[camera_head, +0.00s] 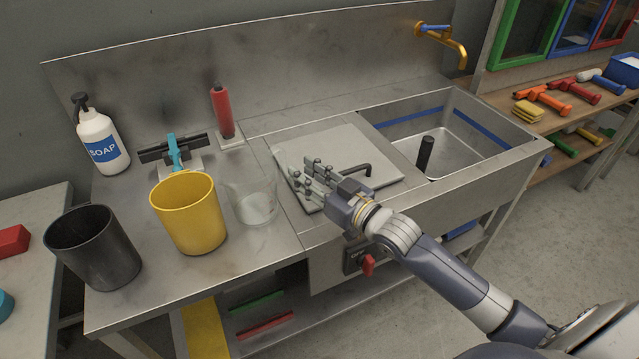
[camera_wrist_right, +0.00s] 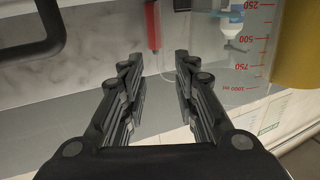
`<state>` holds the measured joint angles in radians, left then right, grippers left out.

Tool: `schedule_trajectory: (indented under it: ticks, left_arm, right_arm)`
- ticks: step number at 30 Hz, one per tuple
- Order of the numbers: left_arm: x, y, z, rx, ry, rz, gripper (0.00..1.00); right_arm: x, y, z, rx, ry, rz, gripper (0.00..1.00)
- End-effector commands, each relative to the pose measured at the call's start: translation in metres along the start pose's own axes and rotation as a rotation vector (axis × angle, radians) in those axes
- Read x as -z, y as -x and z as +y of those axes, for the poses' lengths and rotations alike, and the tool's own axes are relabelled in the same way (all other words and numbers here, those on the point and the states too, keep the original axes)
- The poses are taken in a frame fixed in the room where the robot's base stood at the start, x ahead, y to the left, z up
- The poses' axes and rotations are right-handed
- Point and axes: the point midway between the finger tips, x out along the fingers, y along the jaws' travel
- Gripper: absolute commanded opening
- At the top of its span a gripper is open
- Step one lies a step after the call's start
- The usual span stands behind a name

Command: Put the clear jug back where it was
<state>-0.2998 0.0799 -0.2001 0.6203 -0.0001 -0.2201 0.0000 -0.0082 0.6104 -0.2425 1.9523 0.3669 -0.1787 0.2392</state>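The clear jug (camera_head: 252,203) stands upright on the steel counter, right of the yellow jug (camera_head: 188,213). In the wrist view the clear jug (camera_wrist_right: 240,65), with red volume marks, is right of my fingers, and the yellow jug (camera_wrist_right: 297,45) shows at the edge. My right gripper (camera_head: 302,176) is open and empty, above the left part of the sink cover and right of the clear jug. In the wrist view its fingers (camera_wrist_right: 158,68) are spread with nothing between them. No contact with the clear jug shows. My left gripper is not in view.
A black jug (camera_head: 93,248), a soap bottle (camera_head: 101,143) and a red bottle (camera_head: 222,112) stand on the counter. The sink cover (camera_head: 325,150) has a raised black handle (camera_head: 352,166). The open basin (camera_head: 455,150) is to its right, with a black upright pipe.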

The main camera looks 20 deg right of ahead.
Motion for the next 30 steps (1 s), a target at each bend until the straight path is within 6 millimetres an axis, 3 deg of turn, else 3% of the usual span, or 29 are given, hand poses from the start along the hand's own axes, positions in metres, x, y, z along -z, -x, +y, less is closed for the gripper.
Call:
schedule_trajectory:
  ticks: [3,10,30]
  left_arm:
    - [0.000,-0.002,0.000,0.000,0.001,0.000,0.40]
    - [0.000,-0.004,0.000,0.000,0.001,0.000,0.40]
    - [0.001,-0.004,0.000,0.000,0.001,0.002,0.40]
  right_arm:
    - [-0.002,0.019,-0.001,0.001,0.001,-0.003,0.28]
    - [0.000,0.039,0.000,0.000,0.000,-0.001,0.28]
    - [0.000,0.042,0.000,0.001,0.000,0.000,0.28]
